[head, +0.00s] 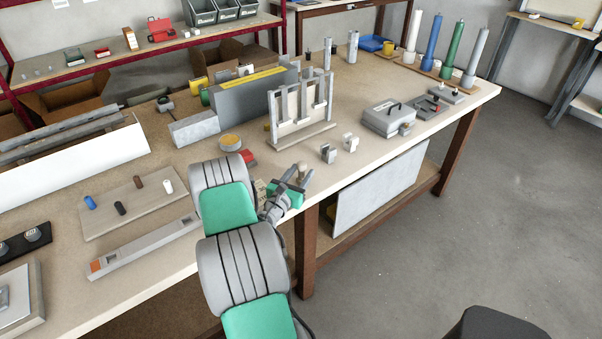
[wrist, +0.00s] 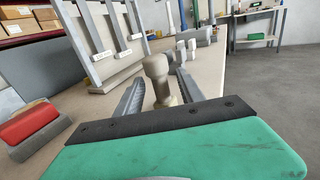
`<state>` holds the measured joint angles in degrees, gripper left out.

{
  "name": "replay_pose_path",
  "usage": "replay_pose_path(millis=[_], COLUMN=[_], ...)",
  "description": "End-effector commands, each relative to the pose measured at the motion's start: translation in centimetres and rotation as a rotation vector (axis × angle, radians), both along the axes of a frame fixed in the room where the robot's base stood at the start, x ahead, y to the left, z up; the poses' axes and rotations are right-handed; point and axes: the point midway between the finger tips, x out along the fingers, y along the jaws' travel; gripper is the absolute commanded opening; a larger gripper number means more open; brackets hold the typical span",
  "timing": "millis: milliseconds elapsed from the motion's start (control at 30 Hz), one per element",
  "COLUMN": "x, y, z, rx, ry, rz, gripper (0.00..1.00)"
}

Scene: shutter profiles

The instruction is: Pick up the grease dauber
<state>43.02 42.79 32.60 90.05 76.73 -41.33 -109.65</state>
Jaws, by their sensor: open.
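A beige, knob-headed upright piece, which I take to be the grease dauber (wrist: 157,78), stands between the two fingers of my gripper (wrist: 162,76) in the wrist view. Its head is wider than its neck, and it widens again below. Its lower end is partly hidden by the black palm plate. A gap shows on each side between it and the fingers, so my gripper is open around it, not clamped. In the head view the dauber (head: 302,169) is small, near the front table edge, at my gripper (head: 296,179).
A red-and-grey block (wrist: 35,125) lies to the left of my gripper. A grey rack with upright slats (head: 301,105) stands behind. Two small grey-white clips (head: 328,153) and a grey box (head: 389,118) are to the right. The front table edge is close.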

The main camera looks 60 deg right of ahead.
Motion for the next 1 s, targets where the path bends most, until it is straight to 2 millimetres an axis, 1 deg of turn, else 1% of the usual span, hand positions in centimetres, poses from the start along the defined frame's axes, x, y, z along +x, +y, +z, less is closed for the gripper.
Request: replay_pose_path(millis=[33,100,200,433,900,1000], x=[-0.2,-0.1,0.0,0.0,0.0,0.0], y=[-1.2,-2.4,-3.4,-3.5,-3.5,-3.5], z=[0.4,0.3,0.2,0.1,0.1,0.1], rx=[-0.002,-0.001,-0.001,-0.001,-0.001,-0.001], ry=[-0.002,-0.002,0.000,0.000,0.000,0.000], rz=[-0.004,-0.003,0.000,0.001,0.001,0.001], gripper=[0.45,0.45,0.45,0.44,0.06,0.00])
